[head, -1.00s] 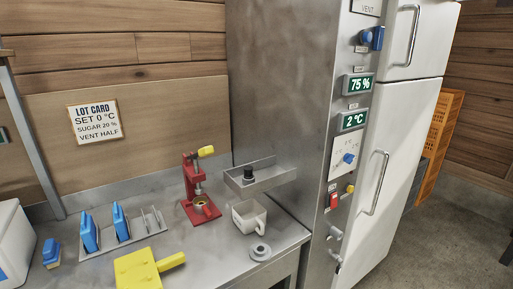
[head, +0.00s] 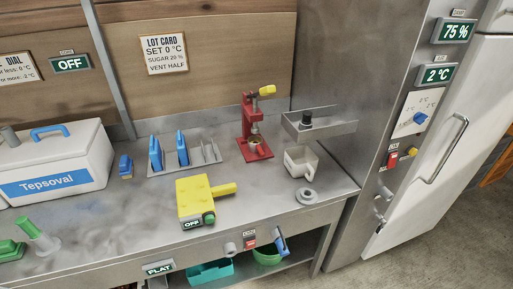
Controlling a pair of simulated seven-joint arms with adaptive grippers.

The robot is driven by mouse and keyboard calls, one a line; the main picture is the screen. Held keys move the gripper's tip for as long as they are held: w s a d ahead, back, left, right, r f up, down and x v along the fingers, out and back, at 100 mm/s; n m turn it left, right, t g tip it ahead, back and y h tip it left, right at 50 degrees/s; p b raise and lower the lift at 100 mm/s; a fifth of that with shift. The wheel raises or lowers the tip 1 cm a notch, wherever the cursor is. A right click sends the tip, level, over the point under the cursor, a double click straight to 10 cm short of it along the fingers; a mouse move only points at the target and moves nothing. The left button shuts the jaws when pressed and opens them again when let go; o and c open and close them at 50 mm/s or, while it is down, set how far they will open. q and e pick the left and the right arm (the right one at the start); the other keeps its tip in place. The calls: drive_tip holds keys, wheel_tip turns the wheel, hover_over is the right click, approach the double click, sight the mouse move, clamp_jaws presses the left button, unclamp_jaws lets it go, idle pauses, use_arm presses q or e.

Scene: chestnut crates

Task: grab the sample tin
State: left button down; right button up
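No object in view is labelled as the sample tin, and I cannot tell for sure which one it is. A small black cylinder (head: 306,119) stands in the shallow grey wall tray (head: 333,131) at the right end of the bench. A whitish square cup with a handle (head: 300,161) sits on the bench below that tray. A grey ring-like disc (head: 305,196) lies in front of the cup. Neither of my grippers shows in the head view.
The steel bench (head: 120,220) holds a white Tepsoval cooler (head: 55,150), a rack with blue pieces (head: 190,165), a yellow device reading OFF (head: 195,202), a red press (head: 256,148) and green items (head: 38,235). Teal (head: 208,272) and green (head: 267,257) containers are below.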

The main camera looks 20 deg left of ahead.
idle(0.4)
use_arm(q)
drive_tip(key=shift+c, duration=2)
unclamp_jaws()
